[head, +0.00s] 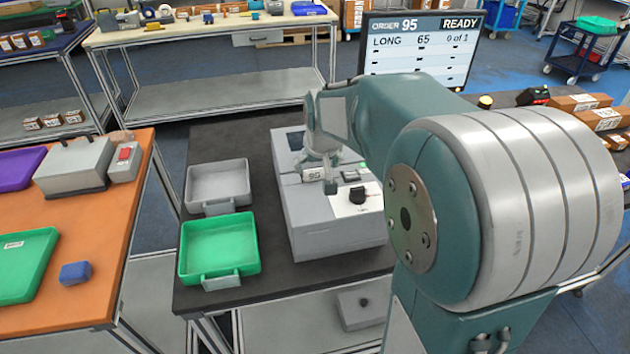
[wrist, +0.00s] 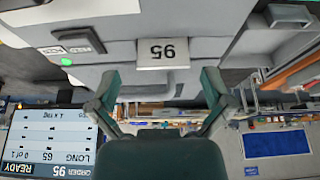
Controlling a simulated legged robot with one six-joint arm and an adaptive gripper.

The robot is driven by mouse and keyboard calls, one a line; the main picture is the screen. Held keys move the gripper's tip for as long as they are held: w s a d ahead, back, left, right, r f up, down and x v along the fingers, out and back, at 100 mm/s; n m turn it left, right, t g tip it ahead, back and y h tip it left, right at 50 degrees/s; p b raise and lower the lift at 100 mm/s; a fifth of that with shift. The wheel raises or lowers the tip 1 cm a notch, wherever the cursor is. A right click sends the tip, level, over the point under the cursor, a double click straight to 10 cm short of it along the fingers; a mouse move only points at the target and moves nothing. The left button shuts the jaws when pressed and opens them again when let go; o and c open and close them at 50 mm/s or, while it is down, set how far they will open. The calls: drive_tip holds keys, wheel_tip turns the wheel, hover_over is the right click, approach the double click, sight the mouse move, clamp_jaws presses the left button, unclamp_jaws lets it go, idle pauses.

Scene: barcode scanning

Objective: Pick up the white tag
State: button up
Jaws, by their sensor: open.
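The white tag (head: 314,174) carries the printed number 95 and sits at the front of the grey printer (head: 335,225). In the wrist view the tag (wrist: 163,53) appears upside down, sticking out from the printer's face. My gripper (head: 322,168) is at the printer in the head view, right by the tag. In the wrist view my gripper (wrist: 162,82) is open and empty, with one finger to each side of the tag's line. The tag lies beyond the fingertips, apart from both. My arm hides part of the printer in the head view.
A grey tray (head: 218,187) and a green tray (head: 219,248) stand left of the printer on the dark table. A screen (head: 418,45) reads order 95, ready, 0 of 1. An orange table (head: 70,290) stands at far left.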

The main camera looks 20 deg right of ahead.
sight(314, 170)
drive_tip(key=shift+w+a+f, duration=0.15)
drive_tip(key=shift+w+f, duration=0.15)
drive_tip(key=shift+f, duration=0.35)
drive_tip(key=shift+w+a+f, duration=0.15)
drive_tip(key=shift+w+f, duration=0.15)
drive_tip(key=shift+f, duration=0.3)
drive_tip(key=shift+w+d+f, duration=0.15)
drive_tip(key=shift+f, duration=0.1)
drive_tip(key=shift+d, duration=0.3)
drive_tip(key=c, duration=0.4)
drive_tip(key=shift+c, duration=1)
drive_tip(key=shift+a, duration=0.2)
drive_tip(key=shift+c, duration=0.2)
drive_tip(key=shift+r, duration=0.2)
